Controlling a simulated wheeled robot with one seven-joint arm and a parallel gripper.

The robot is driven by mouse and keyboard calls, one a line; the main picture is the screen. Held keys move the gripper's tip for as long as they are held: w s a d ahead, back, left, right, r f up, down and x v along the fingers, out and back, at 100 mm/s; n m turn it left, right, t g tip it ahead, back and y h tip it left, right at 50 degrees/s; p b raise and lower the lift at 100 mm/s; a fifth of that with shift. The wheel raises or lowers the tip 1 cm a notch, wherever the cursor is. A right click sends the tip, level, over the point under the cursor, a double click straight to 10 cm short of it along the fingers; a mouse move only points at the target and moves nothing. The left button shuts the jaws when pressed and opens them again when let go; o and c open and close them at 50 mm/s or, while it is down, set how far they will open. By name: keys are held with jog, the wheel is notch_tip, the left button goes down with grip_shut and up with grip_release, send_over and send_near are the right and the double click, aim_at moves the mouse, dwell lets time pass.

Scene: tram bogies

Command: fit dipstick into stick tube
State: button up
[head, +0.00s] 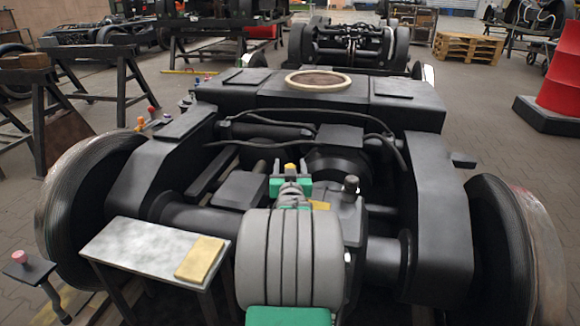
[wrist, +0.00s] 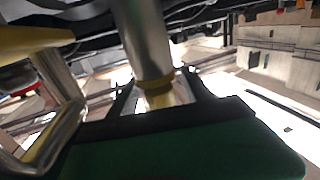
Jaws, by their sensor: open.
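My gripper (wrist: 160,90) is open, its two dark fingers on either side of a steel cylinder (wrist: 145,40) with a yellow collar and yellowish end. I cannot tell whether this is the dipstick or the stick tube, or whether the fingers touch it. In the head view my grey ribbed arm reaches over the bogie's middle, and green parts of my gripper (head: 290,187) show beyond it. A small yellow top (head: 290,167) stands just past them. A short dark capped post (head: 351,185) stands to their right on the housing. The arm hides much of this area.
The black bogie frame (head: 430,170) and its wheels (head: 90,205) surround the work area. A small grey table (head: 135,240) with a yellow pad (head: 201,258) stands at left. In the wrist view a bent metal bar (wrist: 65,120) is close on the left.

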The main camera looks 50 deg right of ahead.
jog(key=p+v, duration=0.2)
jog(key=v, duration=0.5)
jog(key=shift+s+a, duration=0.3)
